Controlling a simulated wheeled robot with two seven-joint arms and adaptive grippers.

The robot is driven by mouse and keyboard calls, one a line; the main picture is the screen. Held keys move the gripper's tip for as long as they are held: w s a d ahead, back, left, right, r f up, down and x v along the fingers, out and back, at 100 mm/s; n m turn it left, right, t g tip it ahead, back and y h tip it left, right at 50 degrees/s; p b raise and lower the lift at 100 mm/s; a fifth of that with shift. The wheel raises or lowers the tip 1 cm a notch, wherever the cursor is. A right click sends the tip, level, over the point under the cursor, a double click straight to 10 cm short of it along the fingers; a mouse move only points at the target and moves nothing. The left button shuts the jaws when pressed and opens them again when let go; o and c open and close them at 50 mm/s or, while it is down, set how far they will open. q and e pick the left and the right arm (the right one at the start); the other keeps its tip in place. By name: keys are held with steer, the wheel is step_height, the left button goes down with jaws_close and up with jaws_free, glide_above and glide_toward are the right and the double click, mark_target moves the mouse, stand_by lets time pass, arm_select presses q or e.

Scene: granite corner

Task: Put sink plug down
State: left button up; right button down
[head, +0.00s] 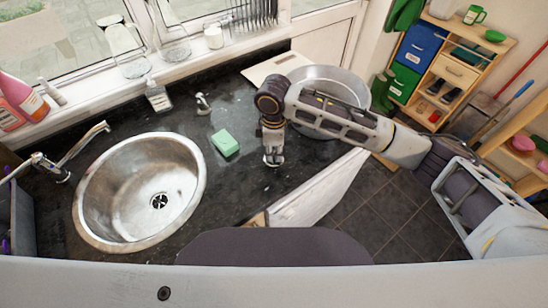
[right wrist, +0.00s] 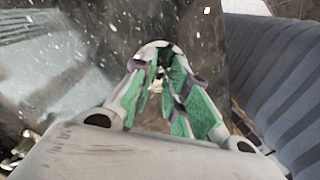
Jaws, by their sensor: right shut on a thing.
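My right gripper (head: 272,155) reaches down over the dark worktop, right of the green sponge. It is shut on the sink plug, a small pale, metallic-looking thing that shows at its tips (head: 272,161). In the right wrist view, the green-padded fingers of the gripper (right wrist: 168,82) close in around the plug (right wrist: 153,47), whose pale rounded edge shows just beyond them. Most of the plug is hidden by the fingers. I cannot tell whether it touches the worktop. My left gripper is not in view.
A round steel sink (head: 120,205) with a tap (head: 82,143) is at the left. A green sponge (head: 225,143) and a soap bottle (head: 158,97) stand on the worktop (head: 215,185). A large metal bowl (head: 330,75) and a board (head: 278,68) lie behind my arm.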

mark_target(274, 153)
steer(key=shift+f, duration=0.1)
steer(key=shift+f, duration=1.75)
steer(key=shift+f, duration=0.1)
steer(key=c, duration=1.4)
jaws_free()
step_height(274, 153, up, 12)
steer(key=shift+r+b, duration=0.15)
steer(key=shift+b, duration=0.25)
